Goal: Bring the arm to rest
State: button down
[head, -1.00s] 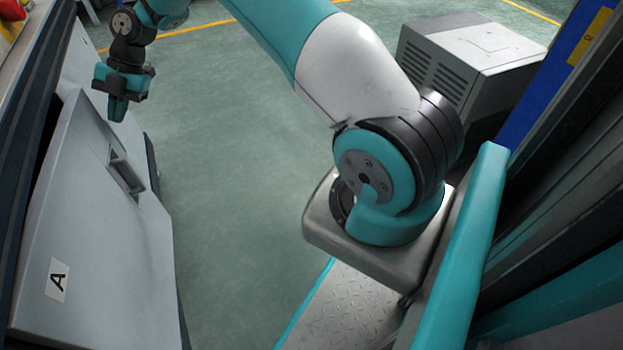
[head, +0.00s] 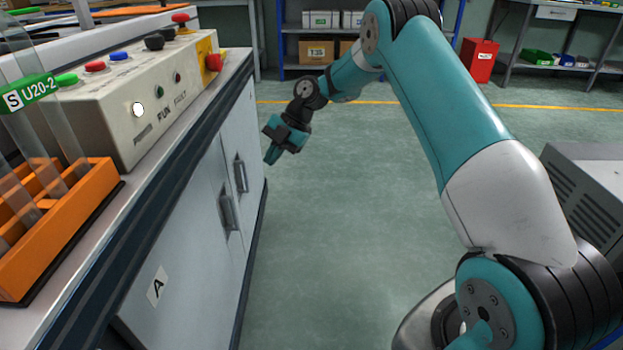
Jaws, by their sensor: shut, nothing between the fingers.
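My gripper (head: 272,155) hangs at the end of my teal and white arm in the head view. It points down and to the left, over the green floor, just right of the bench cabinet. It is shut with nothing seen between the fingers. The arm rises from its base at the lower right, bends at a high elbow and reaches down to the gripper.
A bench with grey cabinet doors (head: 190,215) runs along the left. On it stand a control box (head: 140,105) with coloured buttons and an orange rack (head: 75,225) with glass tubes. A grey machine (head: 585,195) stands at right. Open floor (head: 350,215) lies between.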

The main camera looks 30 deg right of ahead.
jog(key=p+v, duration=0.3)
jog(key=v, duration=0.6)
jog(key=shift+w+r, duration=0.25)
jog(key=shift+w, duration=0.55)
jog(key=s+a+r+m+h, duration=0.1)
jog(key=s+a+r+m, duration=0.8)
jog(key=s+a+r, duration=0.45)
jog(key=s+a+f+m+g+h+p, duration=0.1)
jog(key=s+a+m, duration=0.3)
jog(key=s, duration=0.9)
jog(key=s+a+m+h+p, duration=0.1)
jog(key=s+m, duration=0.4)
jog(key=s, duration=0.7)
notch_tip(320, 180, up, 32)
jog(key=p, duration=3.1)
jog(key=shift+f, duration=0.2)
